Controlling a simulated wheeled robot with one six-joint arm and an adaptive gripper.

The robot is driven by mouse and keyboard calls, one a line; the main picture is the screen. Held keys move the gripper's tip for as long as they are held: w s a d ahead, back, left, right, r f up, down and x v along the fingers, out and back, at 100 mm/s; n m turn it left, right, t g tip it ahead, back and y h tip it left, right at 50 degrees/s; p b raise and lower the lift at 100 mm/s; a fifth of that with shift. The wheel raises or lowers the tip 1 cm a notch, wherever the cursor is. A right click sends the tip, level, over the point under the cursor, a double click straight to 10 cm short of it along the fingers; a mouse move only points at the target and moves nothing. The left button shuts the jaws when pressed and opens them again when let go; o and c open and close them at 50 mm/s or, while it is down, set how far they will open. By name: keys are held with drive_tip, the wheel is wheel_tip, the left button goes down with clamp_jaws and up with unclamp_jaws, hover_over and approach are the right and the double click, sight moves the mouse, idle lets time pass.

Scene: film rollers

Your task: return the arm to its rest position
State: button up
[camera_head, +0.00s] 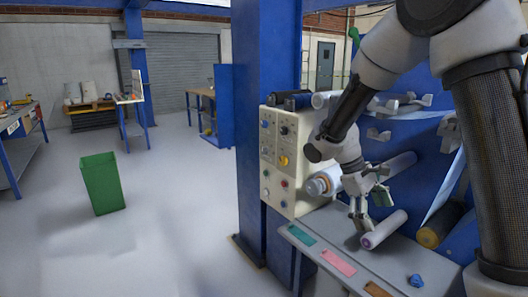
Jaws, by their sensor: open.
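My arm comes in from the upper right, bends at a high elbow and reaches down in front of the blue film machine. My gripper (370,222) hangs over the grey shelf, its fingers pointing down and spread, with nothing seen between them. A white film roll with a purplish end (384,229) lies on or just above the shelf, close to the fingertips. I cannot tell whether the fingers touch it. Another roller (322,185) with a pale end sticks out beside the control panel, left of my gripper.
The beige control panel (283,150) stands close left of my wrist, beside a blue column (262,60). The grey shelf (340,245) carries coloured pads and a blue knob (416,281). A dark roll with a yellow end (430,237) is at right. A green bin (103,184) stands on open floor.

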drive_tip(key=s+d+r+m+t+y, duration=0.2)
drive_tip(key=s+d+r+m+t, duration=0.1)
drive_tip(key=s+r, duration=0.4)
drive_tip(key=s+d+r+m+t+y, duration=0.3)
drive_tip(key=s+r, duration=0.5)
drive_tip(key=s, duration=0.4)
drive_tip(key=shift+d+m+t, duration=0.3)
drive_tip(key=shift+m+t, duration=0.2)
drive_tip(key=shift+m, duration=0.5)
